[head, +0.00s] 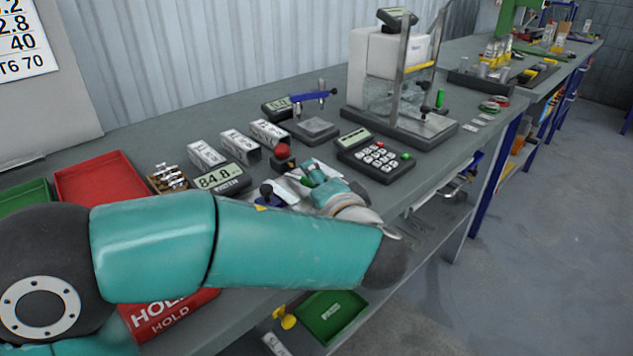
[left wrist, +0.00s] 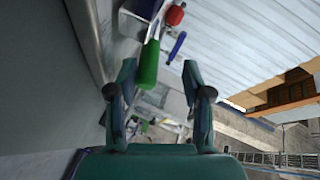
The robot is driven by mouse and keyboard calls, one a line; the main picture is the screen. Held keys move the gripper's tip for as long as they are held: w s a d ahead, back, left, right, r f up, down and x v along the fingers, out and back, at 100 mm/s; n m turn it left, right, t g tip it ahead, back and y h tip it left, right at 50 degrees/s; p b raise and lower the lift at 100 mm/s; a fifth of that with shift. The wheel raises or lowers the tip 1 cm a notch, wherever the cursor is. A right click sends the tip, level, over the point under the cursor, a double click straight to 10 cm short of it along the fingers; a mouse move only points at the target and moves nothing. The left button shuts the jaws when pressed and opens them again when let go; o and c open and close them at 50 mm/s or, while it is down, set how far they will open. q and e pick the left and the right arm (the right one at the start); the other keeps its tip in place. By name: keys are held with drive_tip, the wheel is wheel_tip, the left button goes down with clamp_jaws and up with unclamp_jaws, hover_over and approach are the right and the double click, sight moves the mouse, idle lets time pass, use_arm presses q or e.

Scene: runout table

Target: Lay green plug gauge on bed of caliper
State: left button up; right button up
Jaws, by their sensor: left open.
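The green plug gauge (left wrist: 148,66) shows in the left wrist view as a green handle with a pale metal end beyond it. My left gripper (left wrist: 160,70) is open, with the green handle in line between its fingertips, nearer the left one. I cannot tell whether the fingers touch it. In the head view the left gripper (head: 318,178) is low over the bench, and a bit of green (head: 308,181) shows beside its fingers. No caliper can be made out for certain; a readout showing 84.8 (head: 222,180) stands left of the gripper. My right gripper is not in view.
A red-knobbed device (head: 283,152) and a keypad unit (head: 375,156) stand close to the gripper. A blue-handled piece (head: 312,97) rests on a stand behind. White boxes, a red tray (head: 100,185) and a framed stand (head: 405,118) crowd the bench (head: 470,150).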

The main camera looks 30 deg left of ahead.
use_arm(q)
drive_tip(key=v, duration=1.2)
idle(0.4)
